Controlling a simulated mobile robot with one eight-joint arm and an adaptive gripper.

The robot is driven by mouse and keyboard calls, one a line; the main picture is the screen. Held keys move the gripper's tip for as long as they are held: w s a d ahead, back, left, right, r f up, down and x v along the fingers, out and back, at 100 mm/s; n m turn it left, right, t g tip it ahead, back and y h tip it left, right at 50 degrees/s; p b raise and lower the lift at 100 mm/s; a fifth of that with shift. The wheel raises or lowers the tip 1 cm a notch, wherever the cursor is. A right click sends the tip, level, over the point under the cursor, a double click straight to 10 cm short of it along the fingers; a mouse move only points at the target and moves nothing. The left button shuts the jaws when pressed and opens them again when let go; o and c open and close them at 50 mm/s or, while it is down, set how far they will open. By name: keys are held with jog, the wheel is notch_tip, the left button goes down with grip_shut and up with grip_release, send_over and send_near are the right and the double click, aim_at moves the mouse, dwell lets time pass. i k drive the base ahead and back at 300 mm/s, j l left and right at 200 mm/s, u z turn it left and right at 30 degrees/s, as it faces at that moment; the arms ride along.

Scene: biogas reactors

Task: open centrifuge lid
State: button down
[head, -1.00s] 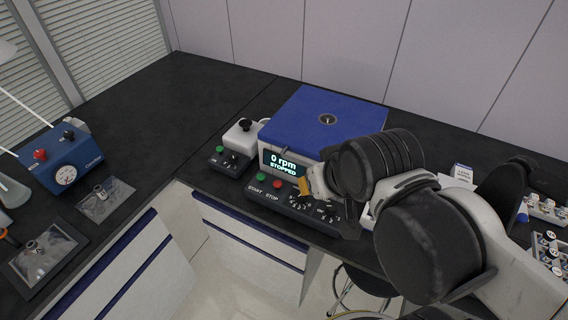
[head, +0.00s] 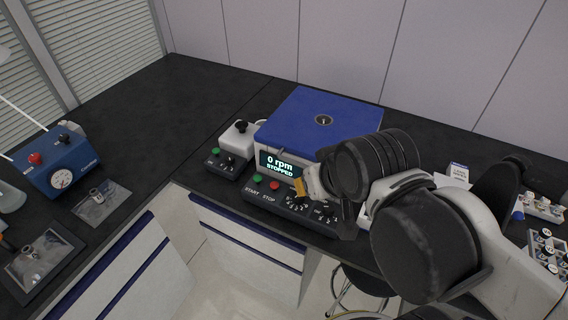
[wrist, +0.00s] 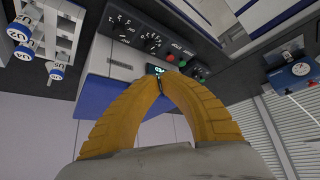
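The centrifuge (head: 268,142) stands on the dark bench with its flat blue lid (head: 320,105) down. Its display (head: 280,164) reads 0 rpm, STOPPED. My gripper (head: 298,187) is in front of the machine, over its control panel (head: 262,197), to the right of the display. In the wrist view the two yellow fingers (wrist: 160,78) arch together and their tips almost meet. A small dark part shows between the tips, with the lit display just beyond. I see nothing clearly held. The arm hides the right side of the centrifuge front.
A small white device with a black knob (head: 240,126) stands just left of the centrifuge. A blue box with a gauge (head: 58,165) and flat pouches lie on the left bench. Racks of vials (head: 546,245) are at the right. The wall is close behind the bench.

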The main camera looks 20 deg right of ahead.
aim_at(310, 120)
jog(key=k+j+z, duration=0.2)
jog(key=z, duration=0.25)
jog(key=k+j+z, duration=0.1)
jog(key=k+z, duration=0.35)
jog(key=i, duration=0.05)
